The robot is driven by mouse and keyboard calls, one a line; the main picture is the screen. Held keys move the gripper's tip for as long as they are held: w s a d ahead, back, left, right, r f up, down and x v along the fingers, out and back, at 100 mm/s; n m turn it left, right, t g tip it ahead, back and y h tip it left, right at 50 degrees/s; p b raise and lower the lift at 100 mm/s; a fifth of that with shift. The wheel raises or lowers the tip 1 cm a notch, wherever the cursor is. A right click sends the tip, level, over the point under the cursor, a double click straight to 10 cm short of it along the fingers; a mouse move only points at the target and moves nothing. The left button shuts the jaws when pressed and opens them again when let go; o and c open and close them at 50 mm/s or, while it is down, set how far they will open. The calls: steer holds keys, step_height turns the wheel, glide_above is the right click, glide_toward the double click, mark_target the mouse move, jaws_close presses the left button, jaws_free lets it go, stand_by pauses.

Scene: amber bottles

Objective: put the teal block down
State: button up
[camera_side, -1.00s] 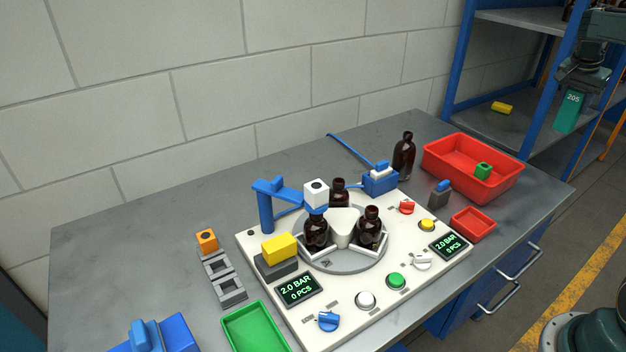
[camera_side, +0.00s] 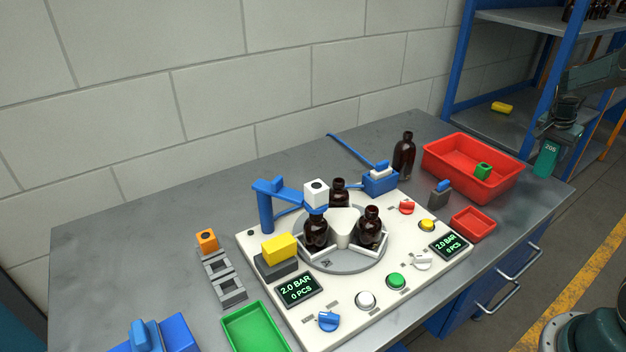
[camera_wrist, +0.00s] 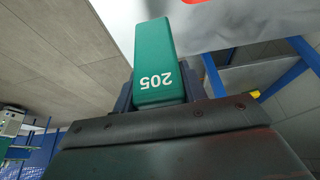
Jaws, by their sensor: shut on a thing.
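The teal block (camera_side: 546,159), marked 205, is upright in my gripper (camera_side: 558,136) at the right of the side view. My gripper is shut on its upper end. The block hangs near the right end of the grey table, beside the red tray; I cannot tell whether its lower end touches anything. In the wrist view the teal block (camera_wrist: 158,65) fills the space between the fingers of my gripper (camera_wrist: 160,95).
The red tray (camera_side: 437,167) holds a small green block (camera_side: 482,170). A smaller red tray (camera_side: 473,224) lies in front. A dark bottle (camera_side: 404,155) stands left of the tray. A blue-framed shelf (camera_side: 455,75) with a yellow block (camera_side: 502,107) rises behind.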

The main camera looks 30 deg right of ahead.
mark_target(546, 163)
steer(key=shift+f, duration=0.25)
steer(key=shift+f, duration=2.05)
steer(key=shift+f, duration=0.15)
steer(key=o, duration=1.1)
steer(key=shift+c, duration=0.2)
steer(key=v, duration=1.1)
steer(key=shift+a+r, duration=0.3)
steer(key=shift+r, duration=0.25)
